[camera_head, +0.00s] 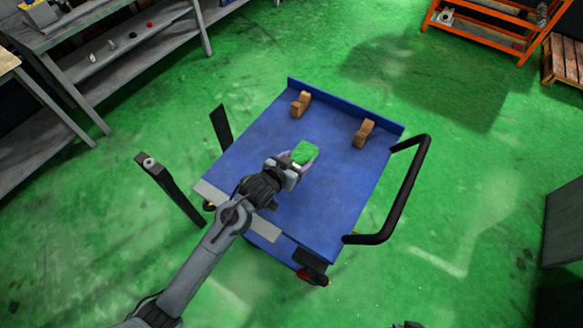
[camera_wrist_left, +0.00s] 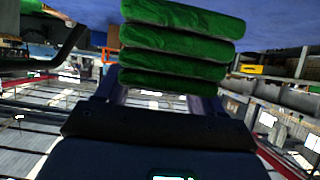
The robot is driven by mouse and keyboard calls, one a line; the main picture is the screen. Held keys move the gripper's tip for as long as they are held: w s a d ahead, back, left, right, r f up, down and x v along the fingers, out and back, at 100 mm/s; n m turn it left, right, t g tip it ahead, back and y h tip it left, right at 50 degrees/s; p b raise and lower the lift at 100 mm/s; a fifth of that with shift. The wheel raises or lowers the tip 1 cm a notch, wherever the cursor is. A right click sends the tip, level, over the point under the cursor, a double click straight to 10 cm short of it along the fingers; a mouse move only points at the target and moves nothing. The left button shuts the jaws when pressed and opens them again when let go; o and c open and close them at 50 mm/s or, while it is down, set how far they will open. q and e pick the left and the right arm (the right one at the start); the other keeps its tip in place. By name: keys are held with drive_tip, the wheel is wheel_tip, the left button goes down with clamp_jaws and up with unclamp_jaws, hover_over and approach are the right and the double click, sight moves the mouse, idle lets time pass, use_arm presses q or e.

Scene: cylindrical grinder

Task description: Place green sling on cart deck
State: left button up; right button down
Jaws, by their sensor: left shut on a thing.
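The green sling (camera_head: 303,153) is a folded bundle in the jaws of my left gripper (camera_head: 296,164). In the left wrist view the sling (camera_wrist_left: 180,45) shows as several stacked green folds between the fingers. The left gripper is shut on it. In the head view the gripper and sling appear over the middle of the blue cart deck (camera_head: 315,205). I cannot tell whether the sling touches the deck. My right gripper is not clearly seen; only a small dark part shows at the bottom edge of the head view.
Two brown wooden blocks (camera_head: 301,104) (camera_head: 363,133) stand near the deck's far edge. A black push handle (camera_head: 408,190) rises at the cart's right. A grey shelf bench (camera_head: 130,40) is at upper left and an orange rack (camera_head: 490,28) at upper right. The deck around the sling is clear.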

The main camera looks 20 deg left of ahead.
use_arm(q)
drive_tip(key=shift+w+a+f, duration=0.55)
drive_tip(key=shift+w+a, duration=0.1)
drive_tip(key=shift+a, duration=0.05)
drive_tip(key=shift+f+b, duration=0.55)
drive_tip(key=shift+f, duration=1.45)
drive_tip(key=shift+f, duration=0.15)
drive_tip(key=o, duration=1.3)
drive_tip(key=shift+c, duration=0.2)
